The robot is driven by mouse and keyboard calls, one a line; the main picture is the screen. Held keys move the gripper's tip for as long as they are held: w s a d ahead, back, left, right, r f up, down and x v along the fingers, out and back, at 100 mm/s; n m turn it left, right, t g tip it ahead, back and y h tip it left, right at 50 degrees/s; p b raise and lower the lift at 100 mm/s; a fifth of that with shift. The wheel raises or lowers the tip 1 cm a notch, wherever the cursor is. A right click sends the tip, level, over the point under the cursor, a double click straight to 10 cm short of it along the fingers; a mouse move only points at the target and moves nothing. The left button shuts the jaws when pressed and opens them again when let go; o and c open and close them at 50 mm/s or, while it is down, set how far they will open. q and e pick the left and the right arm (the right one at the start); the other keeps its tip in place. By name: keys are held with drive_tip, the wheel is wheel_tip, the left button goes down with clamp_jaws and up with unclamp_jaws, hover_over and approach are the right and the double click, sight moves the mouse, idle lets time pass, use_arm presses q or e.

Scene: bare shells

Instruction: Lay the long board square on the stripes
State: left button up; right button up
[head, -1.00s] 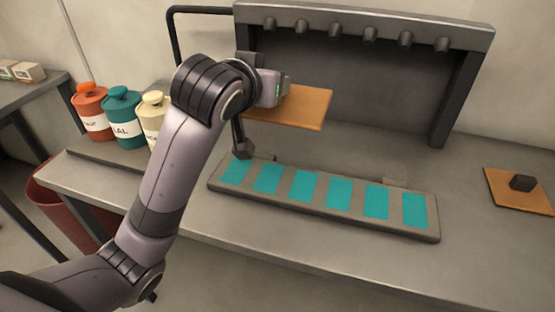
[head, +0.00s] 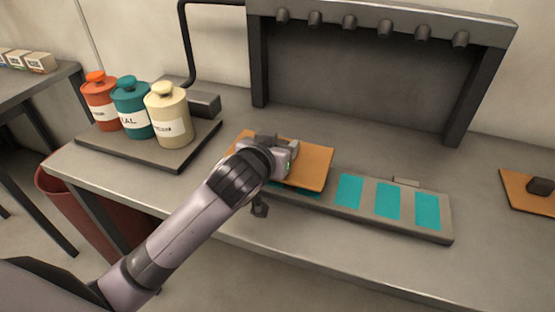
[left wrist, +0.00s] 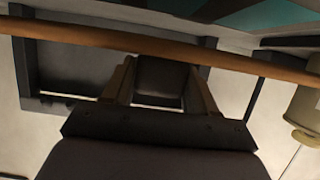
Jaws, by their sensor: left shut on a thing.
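The long orange-brown board (head: 315,168) lies level over the left part of the grey striped plate (head: 446,228). My left gripper (head: 284,160) is shut on the board's dark knob, which shows between the fingers in the left wrist view (left wrist: 160,78). The board's edge (left wrist: 120,37) crosses that view, with the teal stripes (left wrist: 262,14) beyond it. Three teal stripes (head: 388,201) are bare at the right; the left ones are mostly hidden by board and arm. I cannot tell whether the board touches the plate. My right gripper is not in view.
A second orange board (head: 520,192) with a dark knob lies at the far right. Red, teal and cream jars (head: 172,118) stand on a dark tray (head: 192,151) at the left. A dark frame with pegs (head: 372,25) stands behind. The bench front is clear.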

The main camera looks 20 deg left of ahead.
use_arm(q)
drive_tip(key=shift+f, duration=1.9)
drive_tip(key=o, duration=1.1)
drive_tip(key=shift+f, duration=0.15)
drive_tip(key=shift+r, duration=0.2)
drive_tip(key=v, duration=1.2)
